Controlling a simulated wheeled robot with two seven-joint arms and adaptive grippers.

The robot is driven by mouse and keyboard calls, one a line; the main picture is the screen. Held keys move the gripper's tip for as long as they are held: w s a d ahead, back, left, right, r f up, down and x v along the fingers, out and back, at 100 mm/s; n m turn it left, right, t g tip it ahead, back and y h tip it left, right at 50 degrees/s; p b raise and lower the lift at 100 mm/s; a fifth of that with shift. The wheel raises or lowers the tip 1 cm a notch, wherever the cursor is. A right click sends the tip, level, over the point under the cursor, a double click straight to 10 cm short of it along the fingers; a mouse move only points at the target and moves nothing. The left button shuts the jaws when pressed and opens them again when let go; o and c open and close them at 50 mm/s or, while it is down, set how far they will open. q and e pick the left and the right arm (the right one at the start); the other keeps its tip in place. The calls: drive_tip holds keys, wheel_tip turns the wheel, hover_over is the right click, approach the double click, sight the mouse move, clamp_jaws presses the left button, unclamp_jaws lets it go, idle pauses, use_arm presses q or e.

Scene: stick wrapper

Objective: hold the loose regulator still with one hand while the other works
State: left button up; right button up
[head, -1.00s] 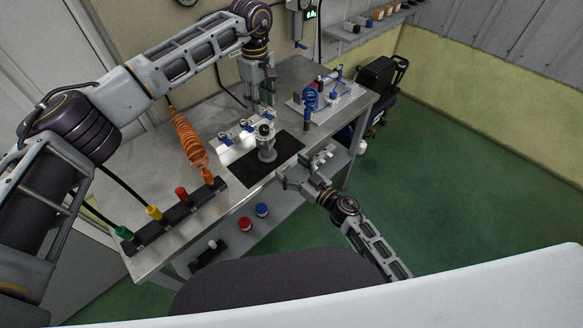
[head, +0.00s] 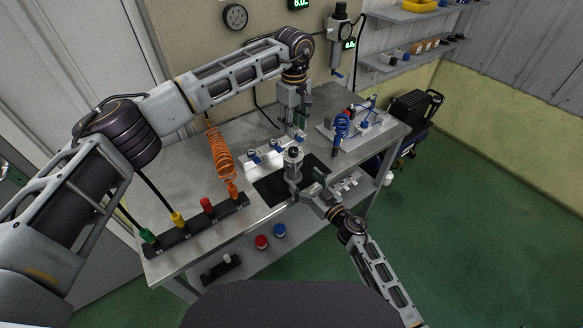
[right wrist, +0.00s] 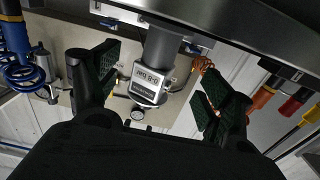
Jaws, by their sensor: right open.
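The loose regulator (head: 293,163), a grey upright body with a dark top, stands on the black mat (head: 268,190) on the bench. My right gripper (head: 305,184) is open at the regulator's near right side, low over the mat. In the right wrist view, which is upside down, a grey body with a small label or display (right wrist: 150,84) stands between the spread fingers (right wrist: 158,88). Gaps show on both sides of it. My left gripper (head: 297,124) points down behind the regulator; its finger gap is too small to judge.
A white block with blue-marked fittings (head: 265,157) is left of the regulator. A fixture with a blue coiled hose (head: 342,127) is at the back right. An orange coiled hose (head: 220,152) hangs left, near a black strip with coloured connectors (head: 190,228).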

sight(291, 167)
drive_tip(key=shift+x, duration=4.15)
